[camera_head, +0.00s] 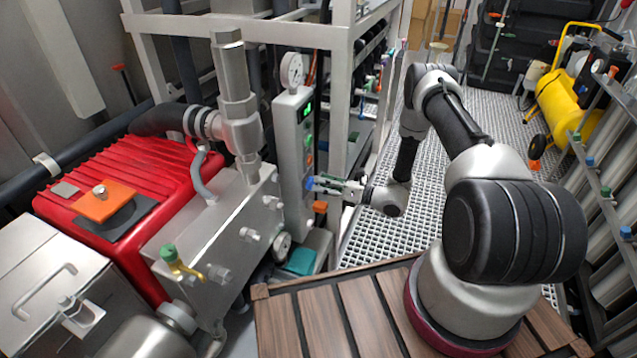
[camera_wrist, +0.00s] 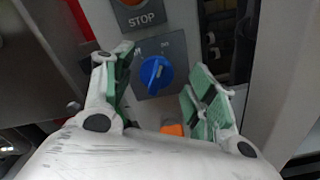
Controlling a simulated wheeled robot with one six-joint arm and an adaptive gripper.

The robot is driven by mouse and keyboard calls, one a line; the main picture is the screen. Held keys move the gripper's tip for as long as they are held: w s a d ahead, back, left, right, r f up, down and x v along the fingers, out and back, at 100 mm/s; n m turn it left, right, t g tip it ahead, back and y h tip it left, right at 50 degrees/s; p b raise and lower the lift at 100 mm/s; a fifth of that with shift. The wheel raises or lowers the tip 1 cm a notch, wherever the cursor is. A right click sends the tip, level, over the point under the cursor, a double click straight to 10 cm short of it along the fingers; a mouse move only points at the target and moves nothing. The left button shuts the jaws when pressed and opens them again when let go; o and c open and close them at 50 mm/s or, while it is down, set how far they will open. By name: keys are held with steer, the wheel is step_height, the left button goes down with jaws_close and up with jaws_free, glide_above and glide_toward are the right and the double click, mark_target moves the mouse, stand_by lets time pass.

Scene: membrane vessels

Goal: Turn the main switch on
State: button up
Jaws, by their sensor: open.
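The main switch is a blue rotary knob (camera_wrist: 156,72) on a dark square plate on the grey control panel, below an orange STOP button (camera_wrist: 133,2). Its pointer stands near upright, tilted slightly in the wrist view. My gripper (camera_wrist: 163,92) is open, with its green-padded fingers to either side of the knob in the picture. I cannot tell whether either finger touches it. In the head view the panel (camera_head: 291,135) stands upright beside the red machine, and my gripper (camera_head: 318,184) is at its lower part, where the blue knob (camera_head: 309,184) partly shows.
The red pump unit (camera_head: 125,175) with metal pipework stands left of the panel. A grey metal frame (camera_head: 340,120) rises close behind and right of the panel. A yellow compressor tank (camera_head: 570,110) stands at the far right. Grating floor (camera_head: 385,235) lies open between.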

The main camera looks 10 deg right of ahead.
steer(key=v, duration=0.9)
steer(key=shift+s+d, duration=0.25)
steer(key=shift+d, duration=0.05)
